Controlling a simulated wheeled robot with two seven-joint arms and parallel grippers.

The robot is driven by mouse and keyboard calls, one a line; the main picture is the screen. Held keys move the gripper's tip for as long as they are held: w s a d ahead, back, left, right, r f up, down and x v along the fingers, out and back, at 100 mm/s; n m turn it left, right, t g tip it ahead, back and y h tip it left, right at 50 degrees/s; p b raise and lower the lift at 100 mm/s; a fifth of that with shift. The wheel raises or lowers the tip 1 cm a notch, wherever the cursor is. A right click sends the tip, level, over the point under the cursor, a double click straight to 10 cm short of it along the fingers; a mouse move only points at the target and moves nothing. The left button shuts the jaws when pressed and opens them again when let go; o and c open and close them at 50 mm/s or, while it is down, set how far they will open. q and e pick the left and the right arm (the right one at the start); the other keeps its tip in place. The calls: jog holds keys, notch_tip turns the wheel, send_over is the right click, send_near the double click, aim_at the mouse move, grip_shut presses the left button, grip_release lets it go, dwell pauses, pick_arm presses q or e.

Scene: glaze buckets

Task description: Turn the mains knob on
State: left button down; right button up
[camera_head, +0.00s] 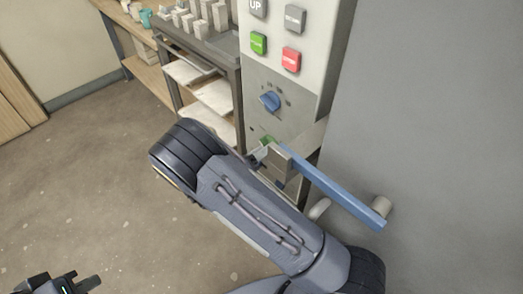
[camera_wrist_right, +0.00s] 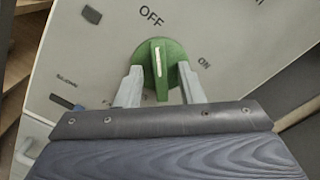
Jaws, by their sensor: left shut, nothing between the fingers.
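The green mains knob (camera_wrist_right: 158,68) is on a grey panel in the right wrist view. Its white line points up towards the OFF mark (camera_wrist_right: 151,16); the ON mark (camera_wrist_right: 204,62) is to the right. My right gripper (camera_wrist_right: 160,72) is open, one finger on each side of the knob's raised grip, with a gap visible on both sides. In the head view only a bit of the green knob (camera_head: 267,140) shows beside my right gripper, partly hidden by my arm. My left gripper (camera_head: 88,283) is shut and empty at the bottom left, far from the panel.
A blue knob (camera_head: 270,101) sits above the green one, below green (camera_head: 258,43) and red (camera_head: 291,59) buttons. A long blue bar (camera_head: 335,188) sticks out beside my right gripper. A shelf rack (camera_head: 205,95) stands left of the panel. The floor (camera_head: 90,180) at left is clear.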

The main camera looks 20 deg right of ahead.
grip_shut()
jog(key=shift+m, duration=0.4)
jog(key=shift+s+f+m+b, duration=0.1)
jog(key=shift+m+b, duration=1.9)
jog(key=shift+m, duration=2.2)
jog(key=shift+s+f+m+b, duration=0.1)
jog(key=shift+m+b, duration=1.85)
jog(key=shift+m, duration=2.55)
